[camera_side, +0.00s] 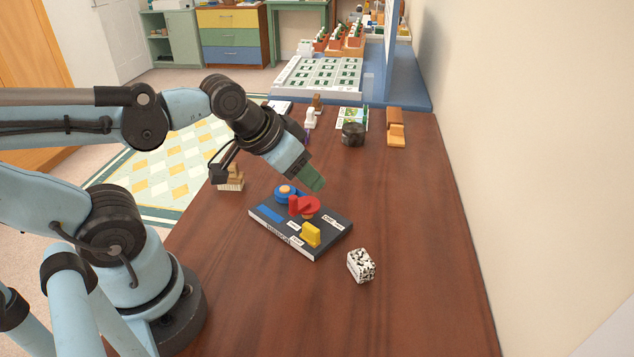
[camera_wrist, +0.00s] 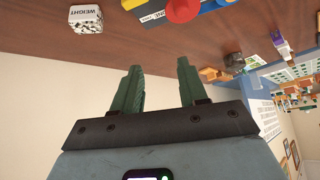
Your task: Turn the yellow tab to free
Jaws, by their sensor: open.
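The yellow tab (camera_side: 311,235) stands upright on a dark board (camera_side: 337,232) on the wooden table. The board also carries a red knob (camera_side: 304,206) and a blue round part with an orange top (camera_side: 286,192). White labels lie on the board, too small to read surely. My gripper (camera_side: 314,183) has green fingers and is above the board's far side, beyond the red knob and apart from the tab. In the wrist view my gripper (camera_wrist: 160,80) is open and empty. A yellow part (camera_wrist: 131,4) and the red knob (camera_wrist: 183,10) are cut by the top edge there.
A dark round pot (camera_side: 353,134), an orange-brown item (camera_side: 396,135) and small figures stand farther back. A wall borders the right side. The near table is clear.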

